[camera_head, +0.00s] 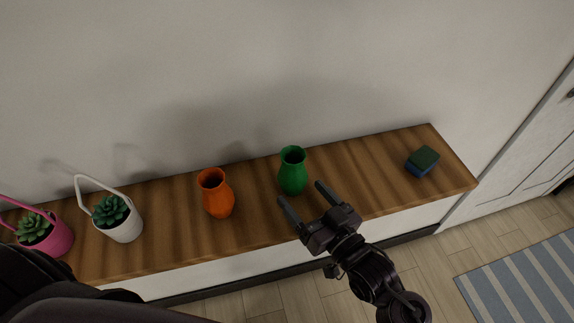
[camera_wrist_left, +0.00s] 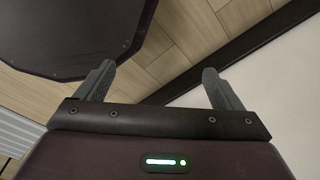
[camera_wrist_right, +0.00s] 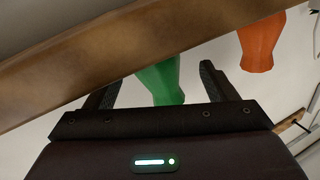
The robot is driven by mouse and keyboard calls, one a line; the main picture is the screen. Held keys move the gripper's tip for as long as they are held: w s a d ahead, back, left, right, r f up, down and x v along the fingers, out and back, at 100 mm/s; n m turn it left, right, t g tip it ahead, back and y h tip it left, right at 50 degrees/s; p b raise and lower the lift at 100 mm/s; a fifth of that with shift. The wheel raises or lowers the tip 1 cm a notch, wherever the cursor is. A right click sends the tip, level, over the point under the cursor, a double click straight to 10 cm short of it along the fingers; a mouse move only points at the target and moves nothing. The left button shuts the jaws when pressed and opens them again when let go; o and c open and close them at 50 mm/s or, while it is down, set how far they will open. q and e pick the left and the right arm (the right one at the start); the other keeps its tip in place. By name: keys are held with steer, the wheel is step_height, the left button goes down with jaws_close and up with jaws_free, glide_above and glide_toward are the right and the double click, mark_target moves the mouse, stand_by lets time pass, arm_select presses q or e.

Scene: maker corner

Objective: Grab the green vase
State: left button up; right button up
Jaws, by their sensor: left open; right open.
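The green vase (camera_head: 292,172) stands upright on the wooden shelf top (camera_head: 258,205), near its middle. My right gripper (camera_head: 300,199) is open and empty, just in front of the vase, with its fingers pointing toward it. In the right wrist view the green vase (camera_wrist_right: 162,80) shows between and beyond the two fingers of the right gripper (camera_wrist_right: 155,85); I see no contact. My left gripper (camera_wrist_left: 158,85) shows in the left wrist view, open and empty, with floor and a white panel beyond it.
An orange vase (camera_head: 216,194) stands left of the green one. A white basket (camera_head: 124,229) and a pink basket (camera_head: 56,240) with succulents stand farther left. A dark green and blue block (camera_head: 422,161) lies at the right end. The shelf between green vase and block is clear.

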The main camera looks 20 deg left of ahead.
mark_target(301, 186)
steer(key=shift+w+a+r+p, duration=0.3)
steer(key=shift+w+a+p, duration=0.15)
steer(key=shift+w, duration=0.1)
steer(key=p+x, duration=0.1)
steer(key=x, duration=0.2)
steer(key=shift+w+a+f, duration=0.15)
steer(key=shift+w, duration=0.3)
steer(key=shift+w+a+f, duration=0.1)
steer(key=shift+w+a, duration=0.05)
steer(key=shift+a, duration=0.1)
steer(key=c, duration=1)
arm_select(q)
steer(key=shift+s+d+r, duration=0.2)
steer(key=shift+d+r, duration=0.1)
steer(key=shift+r, duration=0.35)
steer(key=shift+s+d+r, duration=0.15)
steer(key=shift+d+r, duration=0.1)
steer(key=shift+r, duration=0.35)
arm_select(e)
steer(key=shift+c, duration=0.4)
arm_select(q)
steer(key=shift+d, duration=0.1)
